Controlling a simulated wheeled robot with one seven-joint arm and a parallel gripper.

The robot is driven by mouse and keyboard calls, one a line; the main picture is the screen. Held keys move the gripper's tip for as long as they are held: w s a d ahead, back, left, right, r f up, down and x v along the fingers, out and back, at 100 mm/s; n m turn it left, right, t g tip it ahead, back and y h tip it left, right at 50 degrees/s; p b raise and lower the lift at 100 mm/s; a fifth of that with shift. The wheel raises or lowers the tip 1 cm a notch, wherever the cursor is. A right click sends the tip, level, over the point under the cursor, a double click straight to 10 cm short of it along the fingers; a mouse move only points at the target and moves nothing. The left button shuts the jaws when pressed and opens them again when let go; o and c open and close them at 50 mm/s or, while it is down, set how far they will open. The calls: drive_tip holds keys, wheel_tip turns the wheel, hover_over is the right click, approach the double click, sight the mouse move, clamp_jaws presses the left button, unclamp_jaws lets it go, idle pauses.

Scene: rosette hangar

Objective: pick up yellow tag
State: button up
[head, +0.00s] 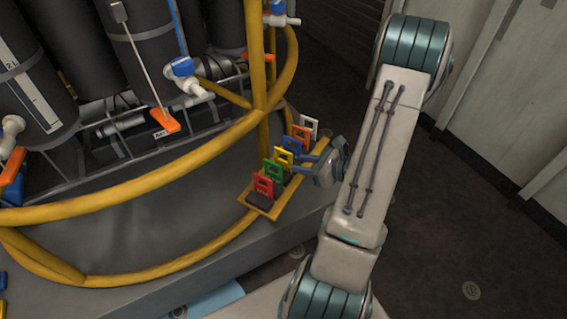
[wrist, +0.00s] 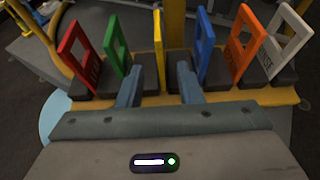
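The yellow tag (head: 283,157) stands upright in a yellow rack (head: 257,204), between the green tag (head: 273,172) and the blue tag (head: 292,144). In the wrist view the yellow tag (wrist: 159,50) is seen nearly edge-on, in a dark holder. My gripper (wrist: 160,85) is open. Its two fingers point at the rack, one on each side of the yellow tag's line, with a gap to the tag on both sides. In the head view my gripper (head: 307,165) is at the rack's right side, and its fingertips are partly hidden by the tags.
The red tag (wrist: 76,48) stands left of the green one. The orange tag (wrist: 242,42) and white tag (wrist: 287,40) stand to the right. Yellow rails (head: 180,180) and dark cylinders (head: 70,40) lie left of the rack. Open floor (head: 470,230) lies to the right.

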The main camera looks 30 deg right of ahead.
sight(288, 162)
drive_tip(key=x, duration=0.7)
drive_tip(key=shift+w+a+f, duration=0.1)
drive_tip(key=shift+w+f, duration=0.05)
drive_tip(key=shift+w, duration=0.15)
drive_tip(key=shift+c, duration=0.3)
clamp_jaws()
